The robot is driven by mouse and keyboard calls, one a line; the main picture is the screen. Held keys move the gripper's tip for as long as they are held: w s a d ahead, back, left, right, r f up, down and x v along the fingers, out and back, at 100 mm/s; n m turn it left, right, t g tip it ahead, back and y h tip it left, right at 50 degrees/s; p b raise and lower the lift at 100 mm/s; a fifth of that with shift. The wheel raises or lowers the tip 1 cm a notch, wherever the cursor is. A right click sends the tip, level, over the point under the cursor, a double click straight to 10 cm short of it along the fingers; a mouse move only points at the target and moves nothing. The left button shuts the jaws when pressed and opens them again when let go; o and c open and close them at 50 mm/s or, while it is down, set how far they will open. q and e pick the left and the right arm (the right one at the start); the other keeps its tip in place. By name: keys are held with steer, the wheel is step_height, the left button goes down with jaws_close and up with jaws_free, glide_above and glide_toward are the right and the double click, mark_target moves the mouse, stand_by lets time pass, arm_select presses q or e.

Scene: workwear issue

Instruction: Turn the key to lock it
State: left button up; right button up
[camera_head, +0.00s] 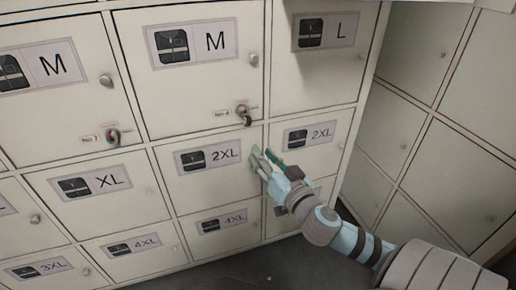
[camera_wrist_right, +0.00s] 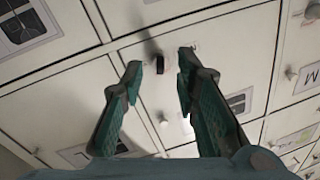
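A dark key with a ring sits in the lock of the M locker door (camera_head: 195,90) marked No.4; this key (camera_head: 246,115) is below the door's round knob. Another key (camera_head: 113,136) sits in the No.7 M door at left. My right gripper (camera_head: 264,156) is open and empty, below and slightly right of the No.4 key, in front of the 2XL doors. In the right wrist view, a dark key (camera_wrist_right: 160,63) appears between the two green open fingertips (camera_wrist_right: 160,66), apparently not touched. My left gripper is not in view.
The locker bank has several labelled doors with round knobs. A 2XL door (camera_head: 210,180) lies behind my right gripper. A plain locker bank (camera_head: 420,120) stands at an angle on the right. Dark floor (camera_head: 270,265) shows below.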

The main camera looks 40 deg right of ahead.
mark_target(251, 121)
steer(key=w+r+p, duration=0.1)
steer(key=w, duration=0.1)
steer(key=w+d+r, duration=0.1)
steer(key=w, duration=0.2)
steer(key=w+d+r+p, duration=0.1)
steer(key=w, duration=0.2)
steer(key=shift+d+p, duration=0.15)
steer(key=shift+p, duration=0.15)
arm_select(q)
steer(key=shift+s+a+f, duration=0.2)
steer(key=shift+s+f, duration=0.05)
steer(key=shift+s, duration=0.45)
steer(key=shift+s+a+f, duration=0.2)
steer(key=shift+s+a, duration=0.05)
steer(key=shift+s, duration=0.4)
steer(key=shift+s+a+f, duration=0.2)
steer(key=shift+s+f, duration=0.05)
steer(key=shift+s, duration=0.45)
arm_select(e)
steer(key=shift+w+d+r, duration=0.15)
steer(key=shift+w+d, duration=0.05)
steer(key=shift+w, duration=0.65)
jaws_close()
arm_select(q)
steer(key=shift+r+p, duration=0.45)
steer(key=shift+p, duration=0.25)
arm_select(e)
steer(key=shift+w+d+r, duration=0.1)
steer(key=shift+w+r, duration=0.2)
steer(key=shift+r, duration=0.25)
